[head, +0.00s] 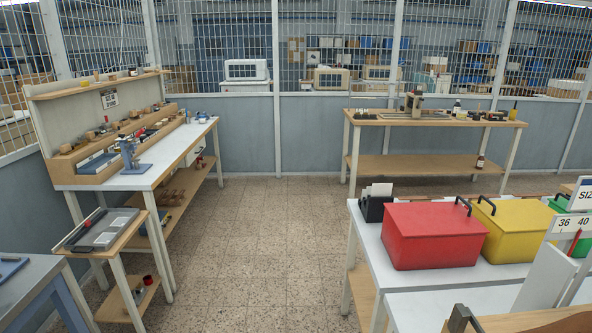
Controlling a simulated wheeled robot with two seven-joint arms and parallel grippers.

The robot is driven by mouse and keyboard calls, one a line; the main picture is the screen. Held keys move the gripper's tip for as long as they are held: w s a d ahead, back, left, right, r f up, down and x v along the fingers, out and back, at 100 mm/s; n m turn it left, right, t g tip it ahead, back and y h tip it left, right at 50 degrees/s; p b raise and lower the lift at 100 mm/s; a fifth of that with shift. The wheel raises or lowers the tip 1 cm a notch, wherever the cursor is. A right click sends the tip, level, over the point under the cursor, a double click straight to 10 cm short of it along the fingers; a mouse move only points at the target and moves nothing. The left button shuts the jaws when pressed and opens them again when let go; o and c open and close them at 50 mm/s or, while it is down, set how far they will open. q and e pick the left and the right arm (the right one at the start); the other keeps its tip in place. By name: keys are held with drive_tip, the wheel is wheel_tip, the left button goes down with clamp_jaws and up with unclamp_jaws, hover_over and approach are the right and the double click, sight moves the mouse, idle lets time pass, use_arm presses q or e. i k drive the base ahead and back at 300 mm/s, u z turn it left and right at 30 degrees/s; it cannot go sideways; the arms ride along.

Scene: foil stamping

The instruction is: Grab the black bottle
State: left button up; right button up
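A small dark bottle with a pale label (456,107) stands upright on the top of the far wooden table (375,118), right of the middle. A second dark, brownish bottle (480,161) stands upright on that table's lower shelf, near its right end. Both are small in the picture, so I cannot tell which one is truly black. Neither of my grippers is in view, and nothing is seen touching the bottles.
A red box (430,236) and a yellow box (508,230) with black handles stand on a white table at the right. A long workbench (190,138) runs along the left. The tiled floor (265,240) between is clear up to the far table.

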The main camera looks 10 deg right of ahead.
sight(457, 106)
drive_tip(key=i, duration=2.75)
drive_tip(key=z, duration=0.45)
drive_tip(key=i, duration=3.65)
drive_tip(key=z, duration=1.9)
drive_tip(key=i, duration=2.3)
drive_tip(key=u, duration=0.1)
